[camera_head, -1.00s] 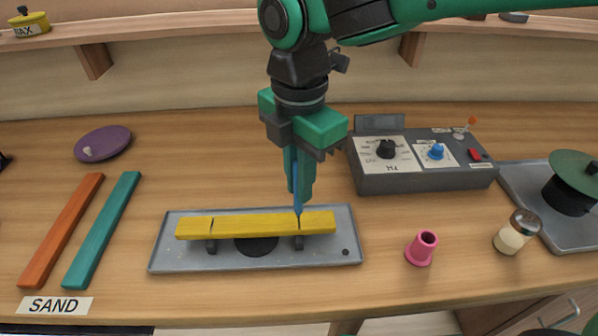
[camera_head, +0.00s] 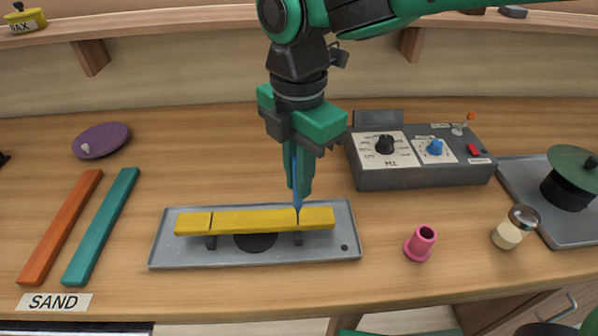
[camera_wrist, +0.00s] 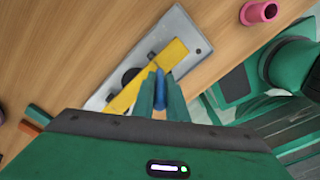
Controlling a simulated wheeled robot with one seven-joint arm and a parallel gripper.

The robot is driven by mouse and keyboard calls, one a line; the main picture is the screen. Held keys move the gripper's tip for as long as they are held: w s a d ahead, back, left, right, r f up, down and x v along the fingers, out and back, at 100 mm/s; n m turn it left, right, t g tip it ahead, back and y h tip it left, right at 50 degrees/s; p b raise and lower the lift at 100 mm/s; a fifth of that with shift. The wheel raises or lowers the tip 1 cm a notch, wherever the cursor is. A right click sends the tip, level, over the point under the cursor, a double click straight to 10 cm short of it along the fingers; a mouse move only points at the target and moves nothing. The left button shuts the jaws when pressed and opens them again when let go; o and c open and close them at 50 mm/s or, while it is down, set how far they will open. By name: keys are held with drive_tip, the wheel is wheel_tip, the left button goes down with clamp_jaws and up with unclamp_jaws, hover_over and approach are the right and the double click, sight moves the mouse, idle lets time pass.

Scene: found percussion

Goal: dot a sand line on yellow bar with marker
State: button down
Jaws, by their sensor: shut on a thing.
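The yellow bar (camera_head: 255,220) lies across two dark supports on a grey metal tray (camera_head: 350,250). It carries two thin dark lines across it, one near each end. My gripper (camera_head: 300,180) is shut on a blue marker (camera_head: 297,200) and holds it upright, tip down, at the right-hand line. The tip seems to be at the bar's top, but I cannot tell whether it touches. In the wrist view the marker (camera_wrist: 159,88) sits between the fingers, at the yellow bar (camera_wrist: 130,95).
Left are an orange bar (camera_head: 60,228), a teal bar (camera_head: 102,228), a SAND label (camera_head: 54,302) and a purple disc (camera_head: 103,140).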

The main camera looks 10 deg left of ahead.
drive_tip(key=shift+f, duration=0.55)
idle(1.0)
drive_tip(key=shift+r, duration=0.1)
idle(0.3)
drive_tip(key=shift+r, duration=3.4)
